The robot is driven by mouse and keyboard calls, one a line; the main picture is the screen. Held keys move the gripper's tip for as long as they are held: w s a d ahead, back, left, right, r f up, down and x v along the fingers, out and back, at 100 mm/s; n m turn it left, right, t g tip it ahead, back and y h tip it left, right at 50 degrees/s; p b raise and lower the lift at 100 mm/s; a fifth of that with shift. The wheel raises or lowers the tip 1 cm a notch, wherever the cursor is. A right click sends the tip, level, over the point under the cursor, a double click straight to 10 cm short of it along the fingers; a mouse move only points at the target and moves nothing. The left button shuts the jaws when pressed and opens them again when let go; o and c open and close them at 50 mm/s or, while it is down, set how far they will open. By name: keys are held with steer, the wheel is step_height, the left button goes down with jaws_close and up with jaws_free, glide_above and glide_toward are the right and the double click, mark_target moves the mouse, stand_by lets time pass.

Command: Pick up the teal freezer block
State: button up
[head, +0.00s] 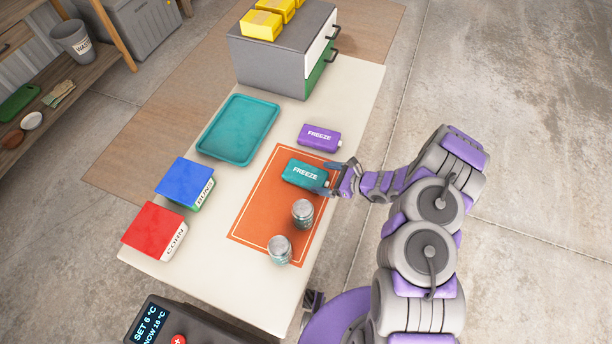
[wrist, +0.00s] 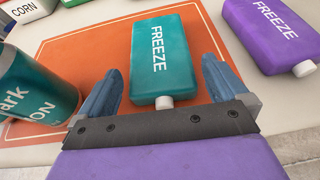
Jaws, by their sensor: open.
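The teal freezer block (head: 305,174), labelled FREEZE, lies flat on the orange mat (head: 258,225) near its far end. In the wrist view the teal block (wrist: 160,62) lies ahead with its white cap toward me. My gripper (head: 337,178) is at the cap end of the block, at the right edge of the mat. In the wrist view my gripper (wrist: 160,82) is open, with one blue finger on each side of the block's near end. Nothing is held. I cannot tell whether a finger touches the block.
A purple freezer block (head: 319,138) lies just beyond the teal one. Two cans (head: 302,213) stand on the mat's near part. A teal tray (head: 238,130), a blue-lidded box (head: 185,182), a red-lidded box (head: 153,228) and a grey cabinet (head: 270,65) share the table.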

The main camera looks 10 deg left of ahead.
mark_target(311, 176)
steer(key=b+x, duration=0.1)
steer(key=x, duration=0.5)
steer(key=shift+a, duration=0.15)
steer(key=shift+r, duration=0.1)
steer(key=shift+c, duration=0.4)
steer(key=shift+d, duration=0.2)
steer(key=shift+c, duration=0.6)
steer(key=shift+a, duration=0.1)
steer(key=c, duration=0.8)
